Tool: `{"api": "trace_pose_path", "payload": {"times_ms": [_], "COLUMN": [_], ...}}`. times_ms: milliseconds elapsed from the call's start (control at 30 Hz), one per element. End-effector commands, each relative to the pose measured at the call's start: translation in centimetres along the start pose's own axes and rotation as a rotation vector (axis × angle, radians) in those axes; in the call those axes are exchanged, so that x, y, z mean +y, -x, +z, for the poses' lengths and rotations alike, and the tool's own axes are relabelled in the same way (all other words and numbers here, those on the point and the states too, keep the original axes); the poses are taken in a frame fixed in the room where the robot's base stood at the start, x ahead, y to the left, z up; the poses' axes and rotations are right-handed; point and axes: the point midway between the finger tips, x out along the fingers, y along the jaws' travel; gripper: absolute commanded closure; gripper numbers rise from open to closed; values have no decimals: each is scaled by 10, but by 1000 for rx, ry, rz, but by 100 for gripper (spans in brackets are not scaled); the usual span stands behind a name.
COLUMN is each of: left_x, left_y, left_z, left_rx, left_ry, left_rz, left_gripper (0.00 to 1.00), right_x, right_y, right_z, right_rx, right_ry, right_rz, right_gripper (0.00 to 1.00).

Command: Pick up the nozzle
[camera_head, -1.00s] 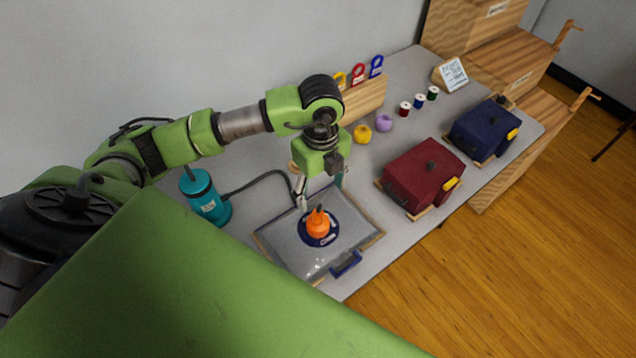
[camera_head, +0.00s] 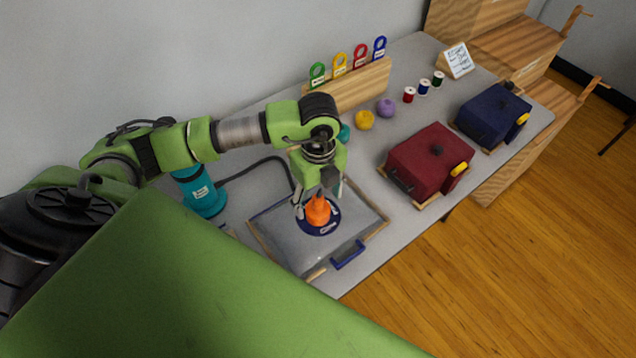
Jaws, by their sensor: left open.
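The nozzle is an orange cone-shaped piece (camera_head: 318,212) standing upright on a dark blue round base (camera_head: 320,229). The base sits on a grey, clear-topped tray (camera_head: 290,252) with a wooden edge and a blue handle (camera_head: 349,255). My left gripper (camera_head: 319,202) is open, pointing down over the nozzle, with its fingers on either side of the nozzle's upper part. I cannot tell whether the fingers touch it. My right gripper is not in view.
A teal pump (camera_head: 202,193) with a black hose stands left of the tray. A dark red case (camera_head: 428,163) and a navy case (camera_head: 492,120) lie to the right. Yarn balls, spools and a wooden rack (camera_head: 352,88) with coloured tags are behind. A wall closes the back.

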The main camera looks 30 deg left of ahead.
Motion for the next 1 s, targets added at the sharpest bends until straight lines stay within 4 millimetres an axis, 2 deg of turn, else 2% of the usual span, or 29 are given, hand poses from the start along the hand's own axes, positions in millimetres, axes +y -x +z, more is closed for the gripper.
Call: {"api": "trace_pose_path", "payload": {"times_ms": [167,300,433,700,733,867,1000], "left_x": [0,-1,-2,-2,-2,-2,-2], "left_y": [-12,-34,-50,-56,-56,-55,-55], "left_z": [2,5,5,5,5,5,5], "left_rx": [1,1,1,0,0,0,0], "left_ry": [2,1,-1,-1,-1,-1,0], "left_rz": [2,4,2,0,0,0,-1], "left_gripper": [37,37,37,37,40,74,81], "right_x": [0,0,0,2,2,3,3], "right_y": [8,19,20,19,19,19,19], "right_z": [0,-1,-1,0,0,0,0], "right_rx": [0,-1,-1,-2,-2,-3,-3], "right_ry": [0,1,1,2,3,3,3], "right_rz": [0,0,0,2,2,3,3], "right_gripper": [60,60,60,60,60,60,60]}}
